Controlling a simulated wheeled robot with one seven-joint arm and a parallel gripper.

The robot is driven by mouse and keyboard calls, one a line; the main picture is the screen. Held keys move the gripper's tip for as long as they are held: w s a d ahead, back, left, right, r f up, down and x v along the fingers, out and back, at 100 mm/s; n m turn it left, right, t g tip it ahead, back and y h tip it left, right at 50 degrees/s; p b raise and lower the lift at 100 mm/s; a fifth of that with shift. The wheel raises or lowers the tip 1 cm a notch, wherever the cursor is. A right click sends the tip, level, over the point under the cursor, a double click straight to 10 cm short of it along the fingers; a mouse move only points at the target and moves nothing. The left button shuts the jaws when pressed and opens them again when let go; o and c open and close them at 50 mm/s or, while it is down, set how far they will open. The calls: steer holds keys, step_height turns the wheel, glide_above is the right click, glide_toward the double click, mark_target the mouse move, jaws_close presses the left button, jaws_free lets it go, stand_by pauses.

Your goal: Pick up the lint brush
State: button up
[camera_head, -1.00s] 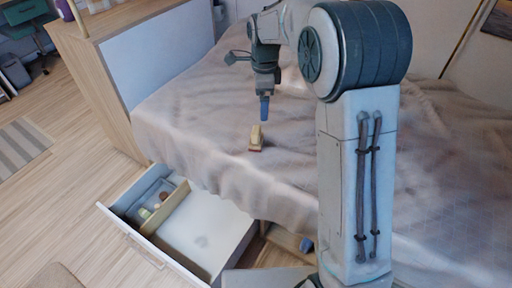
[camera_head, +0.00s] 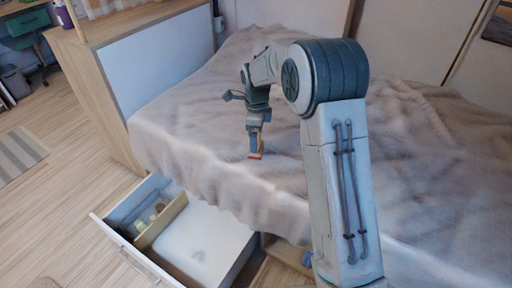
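The lint brush (camera_head: 257,152), small and tan with a reddish-brown base, stands on the blanket of the bed near its front edge. My gripper (camera_head: 253,143) points straight down from above and its blue-grey finger is right at the brush, overlapping its left and upper part in this view. The brush's right side and base show beside the finger. The far finger is hidden, so I cannot tell whether the gripper is closed on the brush. The brush appears to rest on the blanket.
An open drawer (camera_head: 200,247) juts from under the bed (camera_head: 420,150), with small items in its left compartment. A wooden cabinet (camera_head: 95,90) with a pale panel stands at the left end. The blanket around the brush is clear.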

step_height(320, 180, down, 5)
steer(key=shift+d+r+b, duration=0.1)
steer(key=shift+r+b, duration=0.05)
steer(key=shift+b, duration=0.65)
steer(key=shift+r, duration=0.1)
steer(key=c, duration=1.2)
steer(key=shift+r+p, duration=0.3)
steer(key=shift+r, duration=0.15)
step_height(320, 180, up, 4)
steer(key=shift+s+d+f+p, duration=0.1)
steer(key=shift+d+p, duration=0.05)
steer(key=shift+p, duration=0.6)
steer(key=s+d+r, duration=0.1)
steer(key=d+r, duration=0.1)
steer(key=d, duration=0.1)
steer(key=s+d+r+p, duration=0.1)
steer(key=d+r, duration=0.1)
steer(key=d, duration=0.2)
steer(key=s+d+r+p, duration=0.1)
steer(key=s+d+r, duration=0.1)
steer(key=d, duration=0.1)
steer(key=shift+d+r, duration=0.1)
steer(key=shift+d, duration=0.25)
